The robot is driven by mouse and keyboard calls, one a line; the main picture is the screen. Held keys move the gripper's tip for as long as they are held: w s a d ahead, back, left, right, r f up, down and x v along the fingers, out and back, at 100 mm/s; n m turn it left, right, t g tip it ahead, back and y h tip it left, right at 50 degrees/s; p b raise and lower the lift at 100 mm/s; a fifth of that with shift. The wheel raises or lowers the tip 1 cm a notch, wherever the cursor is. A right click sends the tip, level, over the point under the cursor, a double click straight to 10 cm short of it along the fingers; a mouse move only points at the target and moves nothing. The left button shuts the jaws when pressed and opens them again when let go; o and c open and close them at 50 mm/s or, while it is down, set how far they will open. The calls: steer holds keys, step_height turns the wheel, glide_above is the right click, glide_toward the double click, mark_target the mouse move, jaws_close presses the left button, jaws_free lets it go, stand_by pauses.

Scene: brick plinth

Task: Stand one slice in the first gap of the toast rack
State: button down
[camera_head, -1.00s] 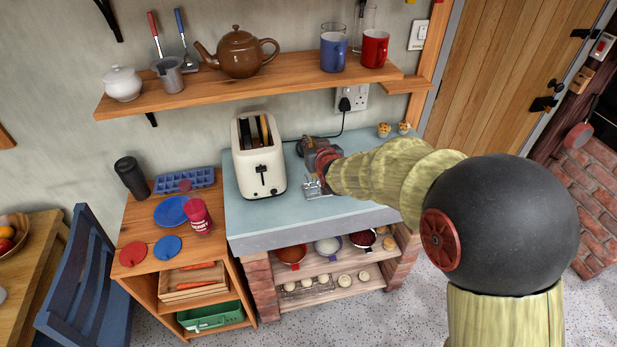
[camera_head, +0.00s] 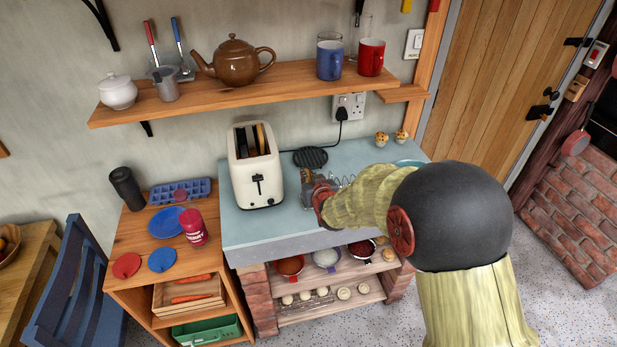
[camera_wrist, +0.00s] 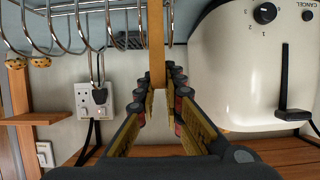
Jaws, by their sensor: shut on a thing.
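The wire toast rack (camera_head: 345,182) stands on the counter right of the cream toaster (camera_head: 257,181), largely hidden by my arm in the head view. Its wire loops (camera_wrist: 85,25) show upside down in the wrist view. My gripper (camera_wrist: 160,95) is shut on a bread slice (camera_wrist: 156,40), seen edge-on. The slice lines up between the rack's end loops on the toaster side; I cannot tell how deep it sits or whether it touches the wires. In the head view my gripper (camera_head: 312,190) is at the rack and hides the slice. Bread also shows in the toaster slots.
The toaster (camera_wrist: 245,65) stands close beside my gripper. A black round trivet (camera_head: 310,157) lies behind it, and two muffins (camera_head: 401,135) stand at the back right. A wooden shelf (camera_head: 240,92) with a teapot and mugs runs above. The front counter strip is clear.

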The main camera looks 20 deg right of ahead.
steer(key=shift+f, duration=0.15)
steer(key=c, duration=2)
jaws_free()
steer(key=shift+o, duration=0.4)
steer(key=shift+r, duration=0.25)
steer(key=s+r+g, duration=0.2)
steer(key=s+r, duration=0.3)
steer(key=s, duration=0.8)
steer(key=s+r+g+p, duration=0.1)
steer(key=s+r+g, duration=0.2)
steer(key=s, duration=1.1)
steer(key=s+r+g+p, duration=0.1)
steer(key=s+r+g, duration=0.1)
steer(key=s+r, duration=0.6)
steer(key=s, duration=0.6)
steer(key=shift+r+g, duration=0.2)
steer(key=shift+g, duration=0.2)
